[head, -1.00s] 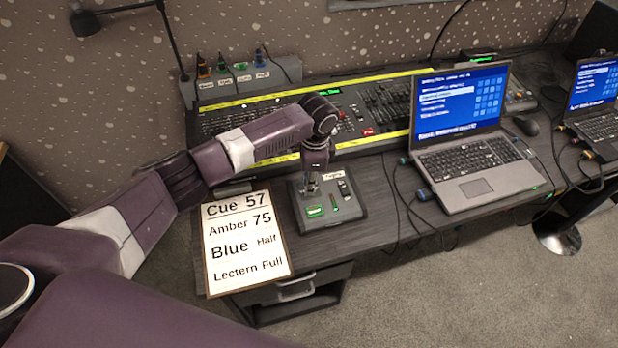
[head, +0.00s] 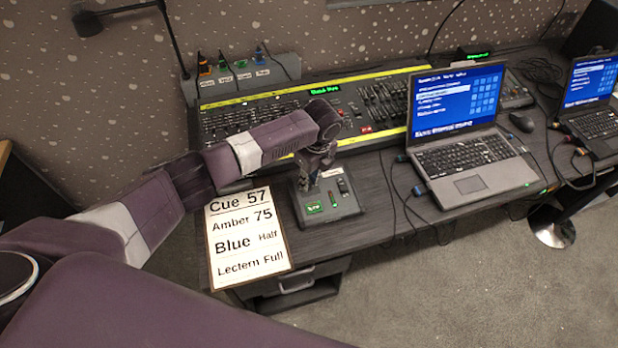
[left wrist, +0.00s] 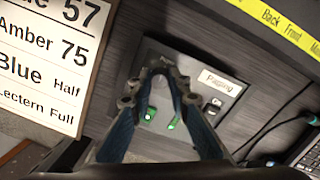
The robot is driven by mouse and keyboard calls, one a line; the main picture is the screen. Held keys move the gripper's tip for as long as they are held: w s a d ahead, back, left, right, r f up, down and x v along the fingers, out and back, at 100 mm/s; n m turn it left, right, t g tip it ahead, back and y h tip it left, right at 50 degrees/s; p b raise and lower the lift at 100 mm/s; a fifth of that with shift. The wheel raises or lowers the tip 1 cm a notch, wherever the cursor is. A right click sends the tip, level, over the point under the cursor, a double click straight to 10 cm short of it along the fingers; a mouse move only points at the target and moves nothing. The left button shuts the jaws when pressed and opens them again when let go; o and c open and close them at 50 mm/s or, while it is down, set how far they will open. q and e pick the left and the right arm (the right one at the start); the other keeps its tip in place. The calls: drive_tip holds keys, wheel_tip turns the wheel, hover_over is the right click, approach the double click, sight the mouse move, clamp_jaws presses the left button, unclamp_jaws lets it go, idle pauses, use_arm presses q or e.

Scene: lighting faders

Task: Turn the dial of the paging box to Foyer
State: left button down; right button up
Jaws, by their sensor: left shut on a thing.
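The paging box (head: 345,208) is a small dark box on the desk, with a white label, a green-lit button (head: 315,207) and a switch (head: 343,185). It also shows in the left wrist view (left wrist: 143,62), with its "Paging" label (left wrist: 217,82). My left gripper (head: 309,187) points down onto the box's left part. In the left wrist view its fingertips (left wrist: 158,72) come together over the box, shut on the dial, which they hide. The dial's pointer and position marks cannot be read. My right gripper is out of view.
A cue card (head: 246,240) lies left of the box. A lighting desk (head: 375,105) stands behind it. An open laptop (head: 475,155) and cables (head: 402,205) are to the right. The desk edge is close in front of the box.

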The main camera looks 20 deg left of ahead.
sight(314, 192)
use_arm(q)
drive_tip(key=shift+d+m, duration=0.1)
drive_tip(key=shift+m, duration=1)
drive_tip(key=c, duration=1.8)
unclamp_jaws()
drive_tip(key=shift+r, duration=0.1)
drive_tip(key=r, duration=0.4)
drive_tip(key=d+r, duration=0.1)
drive_tip(key=r, duration=0.2)
drive_tip(key=s+r, duration=0.1)
drive_tip(key=r, duration=0.3)
drive_tip(key=shift+d+r, duration=0.3)
drive_tip(key=shift+r, duration=0.05)
